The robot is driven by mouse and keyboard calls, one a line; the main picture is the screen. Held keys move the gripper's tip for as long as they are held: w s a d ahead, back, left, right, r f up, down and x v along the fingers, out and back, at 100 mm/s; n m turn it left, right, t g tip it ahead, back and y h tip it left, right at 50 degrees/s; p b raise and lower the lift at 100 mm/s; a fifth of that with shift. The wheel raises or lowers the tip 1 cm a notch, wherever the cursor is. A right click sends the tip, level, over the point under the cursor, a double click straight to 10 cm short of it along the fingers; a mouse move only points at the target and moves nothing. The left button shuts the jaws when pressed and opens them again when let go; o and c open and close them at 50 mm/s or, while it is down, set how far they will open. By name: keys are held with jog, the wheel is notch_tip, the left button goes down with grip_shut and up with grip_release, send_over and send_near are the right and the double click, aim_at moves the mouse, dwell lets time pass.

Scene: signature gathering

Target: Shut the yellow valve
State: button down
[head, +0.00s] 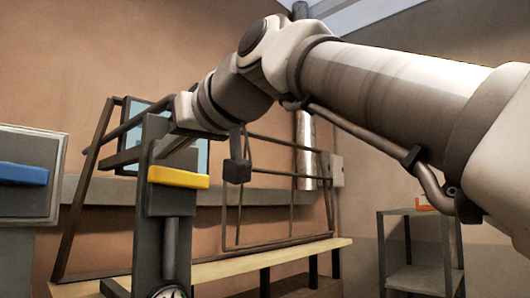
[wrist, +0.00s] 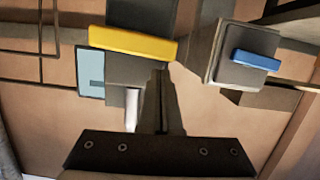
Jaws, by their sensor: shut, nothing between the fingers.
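The yellow valve (head: 178,177) is a bar handle on an upright grey post. It lies roughly level across a vertical pipe in the head view. In the wrist view the yellow valve (wrist: 133,44) runs across the upper middle, tilting down slightly to the right. My gripper (wrist: 163,74) is shut and empty. In the wrist view its fingertips point up at the bar's right end; I cannot tell whether they touch it. In the head view my arm reaches in from the right and ends just above the yellow bar, where the fingers are hard to make out.
A blue handle (head: 22,173) on a grey box stands at the left; it also shows in the wrist view (wrist: 256,60). A round gauge (head: 168,292) sits below the yellow valve. A metal frame and a pale bench (head: 220,265) stand behind. A grey shelf (head: 412,275) is at right.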

jog(key=s+d+r, duration=0.5)
jog(key=s+d, duration=0.1)
jog(key=d, duration=0.1)
jog(key=shift+d+r, duration=0.25)
jog(key=shift+d, duration=0.1)
dwell(0.4)
jog(key=w+d+f+m+h, duration=0.15)
jog(key=d+f, duration=0.25)
jog(key=f, duration=0.4)
jog(key=w+d+f+m+h, duration=0.1)
jog(key=d+f+m+h, duration=0.25)
jog(key=f, duration=0.45)
jog(key=w+d+f+m+h, duration=0.1)
jog(key=d+f+h, duration=0.1)
jog(key=d+f, duration=0.35)
jog(key=s+d+f+m+g+h, duration=0.1)
jog(key=s+d+f, duration=0.2)
jog(key=f, duration=0.6)
jog(key=s+d+f+m+g+h, duration=0.2)
jog(key=s+d+f, duration=0.1)
jog(key=f, duration=0.7)
jog(key=s+d+f+m+g+h, duration=0.1)
jog(key=s+d+f, duration=0.2)
jog(key=f, duration=0.7)
jog(key=shift+s+d+f+p, duration=0.25)
jog(key=shift+s+d+p, duration=0.05)
jog(key=shift+d, duration=0.45)
